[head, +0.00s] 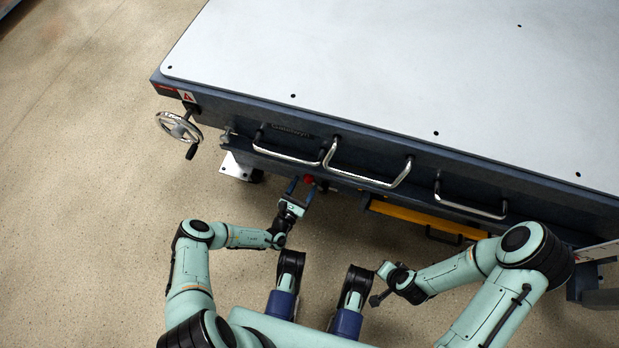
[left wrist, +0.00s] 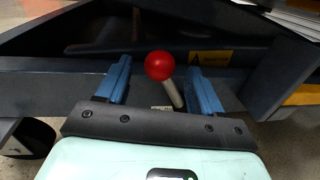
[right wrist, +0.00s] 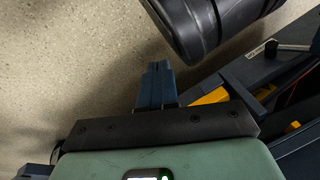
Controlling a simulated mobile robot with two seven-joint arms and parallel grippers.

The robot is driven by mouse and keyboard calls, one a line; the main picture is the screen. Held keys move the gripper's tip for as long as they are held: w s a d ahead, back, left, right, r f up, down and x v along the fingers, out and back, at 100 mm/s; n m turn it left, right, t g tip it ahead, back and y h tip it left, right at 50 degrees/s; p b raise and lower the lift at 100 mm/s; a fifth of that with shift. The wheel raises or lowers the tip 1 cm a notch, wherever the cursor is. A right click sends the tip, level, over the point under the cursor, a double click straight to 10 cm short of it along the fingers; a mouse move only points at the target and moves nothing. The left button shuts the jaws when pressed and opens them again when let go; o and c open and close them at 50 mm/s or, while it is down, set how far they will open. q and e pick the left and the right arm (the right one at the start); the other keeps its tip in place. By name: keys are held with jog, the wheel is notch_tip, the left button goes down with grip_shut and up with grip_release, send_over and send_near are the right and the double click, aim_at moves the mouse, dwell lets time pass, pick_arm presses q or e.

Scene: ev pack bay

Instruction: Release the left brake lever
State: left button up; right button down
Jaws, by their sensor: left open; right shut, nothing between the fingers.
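The left brake lever has a red ball knob (left wrist: 159,65) on a short metal rod (left wrist: 174,94). In the left wrist view it stands between the two open blue fingers of my left gripper (left wrist: 162,88), and no contact with either finger shows. In the head view the red knob (head: 308,179) shows just beyond the fingertips of my left gripper (head: 299,190), under the cart's front edge. My right gripper (right wrist: 155,85) is shut and empty; in the head view it (head: 376,298) is low, well away from the lever.
The grey cart (head: 350,150) with a white top carries several chrome handles (head: 370,180) along its front. A handwheel (head: 179,127) is at its left corner. A yellow-orange drawer or bar (head: 428,219) sits below. Open floor (head: 90,200) lies to the left.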

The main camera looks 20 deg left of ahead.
aim_at(309, 178)
pick_arm(q)
jog(key=shift+w+d+b, duration=0.25)
jog(key=shift+w+b, duration=0.05)
jog(key=shift+w, duration=0.8)
jog(key=shift+w+d+b, duration=0.2)
jog(key=shift+w+b, duration=0.1)
jog(key=shift+w, duration=0.75)
pick_arm(e)
jog(key=shift+g, duration=0.6)
jog(key=shift+s+d+f, duration=0.15)
jog(key=shift+s+f, duration=0.55)
jog(key=shift+s, duration=0.1)
jog(key=shift+s+d+f, duration=0.1)
jog(key=shift+s+f, duration=0.6)
jog(key=shift+s, duration=0.1)
pick_arm(q)
grip_shut()
